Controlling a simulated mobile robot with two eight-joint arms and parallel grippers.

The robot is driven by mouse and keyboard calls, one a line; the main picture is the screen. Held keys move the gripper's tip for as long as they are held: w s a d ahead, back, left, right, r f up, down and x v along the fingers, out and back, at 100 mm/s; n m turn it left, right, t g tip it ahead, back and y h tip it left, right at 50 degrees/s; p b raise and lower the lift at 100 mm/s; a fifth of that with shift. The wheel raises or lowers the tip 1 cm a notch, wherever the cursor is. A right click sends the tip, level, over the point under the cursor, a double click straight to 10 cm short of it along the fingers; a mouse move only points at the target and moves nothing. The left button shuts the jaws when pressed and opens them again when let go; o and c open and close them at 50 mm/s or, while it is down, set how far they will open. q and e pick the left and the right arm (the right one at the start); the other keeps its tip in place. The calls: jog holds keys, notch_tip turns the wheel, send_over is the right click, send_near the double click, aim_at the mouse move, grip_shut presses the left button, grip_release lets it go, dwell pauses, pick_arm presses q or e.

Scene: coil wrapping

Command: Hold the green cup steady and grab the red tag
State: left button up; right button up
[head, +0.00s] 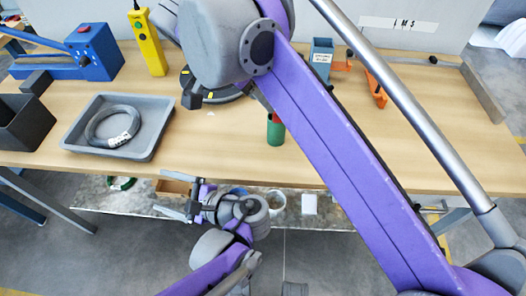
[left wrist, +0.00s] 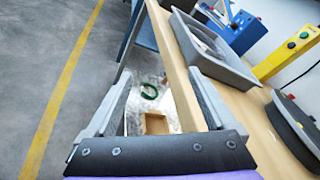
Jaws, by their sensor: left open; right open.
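A small green cup (head: 276,134) stands on the table near its front edge, left of my right arm's long purple link. A small red patch (head: 274,117) shows at its top, partly hidden by that link; I cannot tell whether it is the red tag. My left gripper (head: 160,191) is open and empty in front of the table's front edge, left of the cup and apart from it. Its two spread fingers also show in the left wrist view (left wrist: 158,78), with nothing between them. My right gripper is not visible; my right arm crosses the head view.
A grey tray (head: 150,142) holds a dark coil with a white label (head: 121,139). A dark bin (head: 24,122), a blue machine (head: 95,52) and a yellow button post (head: 147,42) stand at left. A shelf under the table holds a green ring (head: 122,184) and a cardboard box (left wrist: 156,123).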

aim_at(254, 177)
pick_arm(q)
jog(key=w+d+m+t+h, duration=0.1)
jog(key=w+d+m+t, duration=0.1)
jog(key=d, duration=0.4)
jog(key=w+d+r+m+t+h, duration=0.1)
jog(key=w+d+m+t, duration=0.1)
jog(key=d+m, duration=0.3)
jog(key=w+d+r+m+t+h, duration=0.1)
jog(key=w+d+m+t, duration=0.1)
jog(key=d, duration=0.6)
jog(key=shift+w+d+r+m+t+h, duration=0.15)
jog(key=shift+d+m+t, duration=0.1)
jog(key=shift+m, duration=0.2)
jog(key=shift+s+d+r+m+t+h, duration=0.15)
jog(key=shift+m+t, duration=0.1)
jog(key=shift+m, duration=0.2)
jog(key=w+d+m+t, duration=0.1)
jog(key=d, duration=0.2)
jog(key=w+d+m+t, duration=0.1)
jog(key=d, duration=0.2)
jog(key=w+d+m+t+h, duration=0.1)
jog(key=w+d, duration=0.1)
jog(key=d, duration=0.2)
jog(key=shift+r+m, duration=0.1)
jog(key=shift+m, duration=0.2)
jog(key=x, duration=1)
jog(key=shift+w, duration=0.35)
